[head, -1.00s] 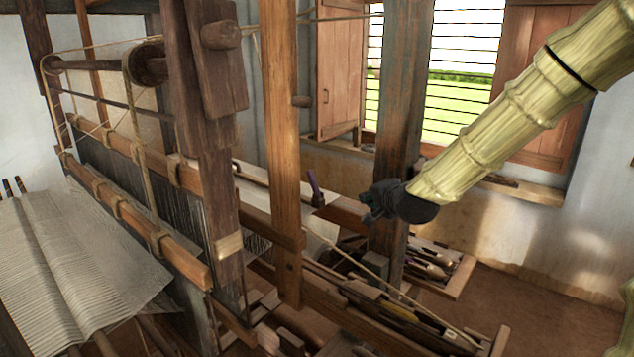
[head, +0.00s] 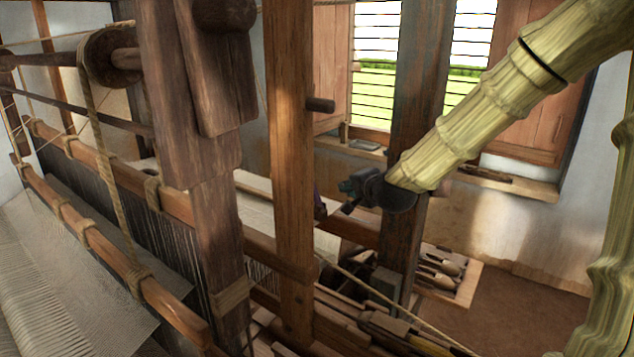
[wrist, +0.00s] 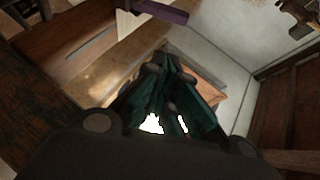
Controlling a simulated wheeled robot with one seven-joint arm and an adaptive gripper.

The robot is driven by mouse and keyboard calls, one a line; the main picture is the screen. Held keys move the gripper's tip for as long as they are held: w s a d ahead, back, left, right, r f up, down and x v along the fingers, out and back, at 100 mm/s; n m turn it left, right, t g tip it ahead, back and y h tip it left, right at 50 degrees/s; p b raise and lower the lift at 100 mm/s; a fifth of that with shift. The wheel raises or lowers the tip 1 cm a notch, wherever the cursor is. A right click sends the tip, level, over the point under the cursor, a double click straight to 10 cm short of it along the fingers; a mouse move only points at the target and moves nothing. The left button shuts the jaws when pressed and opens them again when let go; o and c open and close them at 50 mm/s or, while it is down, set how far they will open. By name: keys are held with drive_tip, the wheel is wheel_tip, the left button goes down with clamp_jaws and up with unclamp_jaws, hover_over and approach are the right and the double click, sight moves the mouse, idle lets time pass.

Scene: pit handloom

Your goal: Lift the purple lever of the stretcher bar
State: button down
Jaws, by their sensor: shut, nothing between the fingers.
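The purple lever (head: 319,204) shows only as a thin dark sliver in the head view, mostly hidden behind a brown wooden post. In the wrist view the purple lever (wrist: 164,12) lies at the top edge, beyond my fingertips and apart from them. My gripper (head: 350,192) is shut and empty, a little to the right of the lever in the head view. Its teal fingers (wrist: 172,78) come together in the wrist view. The stretcher bar itself cannot be clearly made out.
The brown post (head: 291,170) stands in front of the lever. A dark grey post (head: 410,130) rises behind my gripper. A wooden tray (head: 466,285) with tools is low at the right. The floor (head: 530,320) beyond it is clear.

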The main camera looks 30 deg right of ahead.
drive_tip(key=shift+w+a+f+p+x, duration=0.1)
drive_tip(key=shift+a+p+x, duration=0.6)
drive_tip(key=shift+x, duration=1.3)
drive_tip(key=shift+w+a+f+p+x, duration=0.1)
drive_tip(key=shift+a+p+x, duration=0.1)
drive_tip(key=shift+p+x, duration=1.35)
drive_tip(key=shift+w+a+f+p+x, duration=0.1)
drive_tip(key=shift+a+p+x, duration=0.4)
drive_tip(key=shift+x, duration=1.95)
drive_tip(key=shift+r, duration=0.1)
